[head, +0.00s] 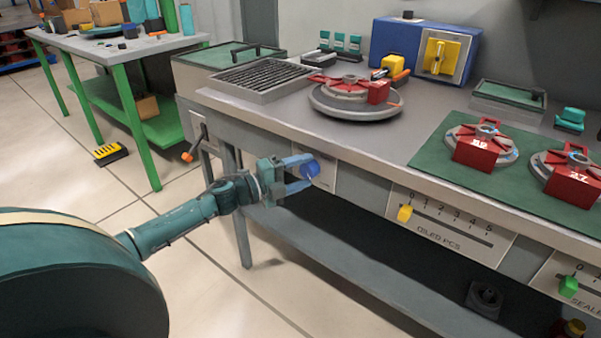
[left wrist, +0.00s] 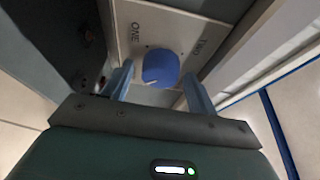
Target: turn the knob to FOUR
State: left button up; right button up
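The blue knob (head: 310,170) sits on a white panel on the front of the workbench. In the left wrist view the blue knob (left wrist: 161,67) shows on the white panel (left wrist: 165,25), with the labels ONE and TWO readable beside it. A small pale tip shows at the knob's lower left edge. Other labels are hidden or out of view. My left gripper (head: 303,173) is at the knob, with its fingers apart. In the left wrist view my left gripper (left wrist: 158,84) has one finger on each side of the knob, with gaps visible. My right gripper is not in view.
A slider panel with a yellow handle (head: 405,213) and another with a green handle (head: 568,286) are on the bench front to the right. The bench edge runs just above the knob. A lower shelf (head: 340,265) lies below. Red-handled parts stand on top.

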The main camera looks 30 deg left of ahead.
pick_arm(q)
jog(key=shift+o, duration=0.4)
jog(key=shift+s, duration=0.1)
jog(key=shift+s+a, duration=0.15)
jog(key=shift+s, duration=0.05)
jog(key=p+v, duration=0.1)
jog(key=v, duration=1.1)
jog(key=shift+s, duration=0.25)
